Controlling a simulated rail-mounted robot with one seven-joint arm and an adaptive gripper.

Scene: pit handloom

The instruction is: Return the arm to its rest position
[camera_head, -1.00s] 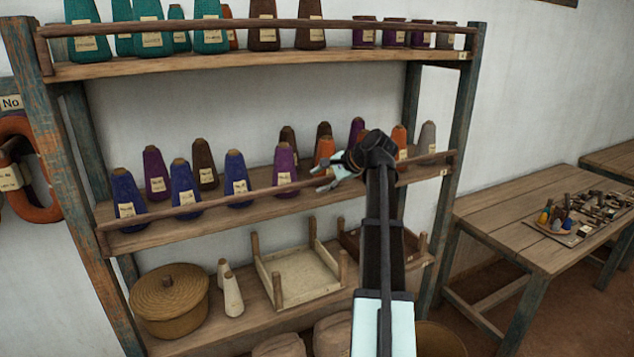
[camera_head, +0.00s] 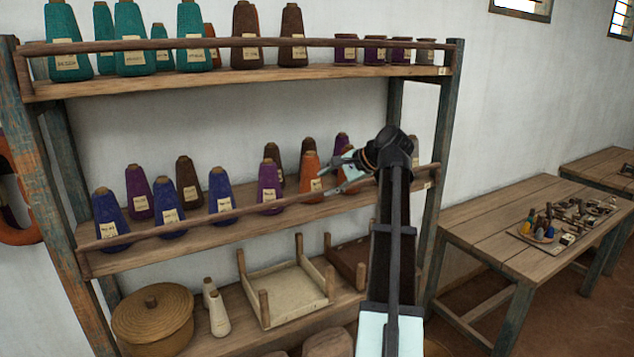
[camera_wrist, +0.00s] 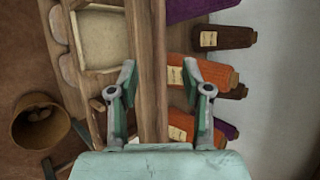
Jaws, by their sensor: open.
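My gripper (camera_head: 342,174) is in front of the middle shelf, at the right part of its cones. Its fingers are apart with nothing held between them. In the wrist view my gripper (camera_wrist: 162,80) shows open, with the wooden front rail (camera_wrist: 150,70) of a shelf running between and beyond the fingers. An orange cone (camera_head: 310,174) stands on the middle shelf just left of the fingertips. In the wrist view, orange cones (camera_wrist: 198,75) lie to the right of the rail, partly behind the right finger. My arm hides part of the shelf's right side.
A wooden table (camera_head: 490,235) with a tray of small items (camera_head: 560,225) stands right. In the wrist view a round basket (camera_wrist: 40,122) sits lower left.

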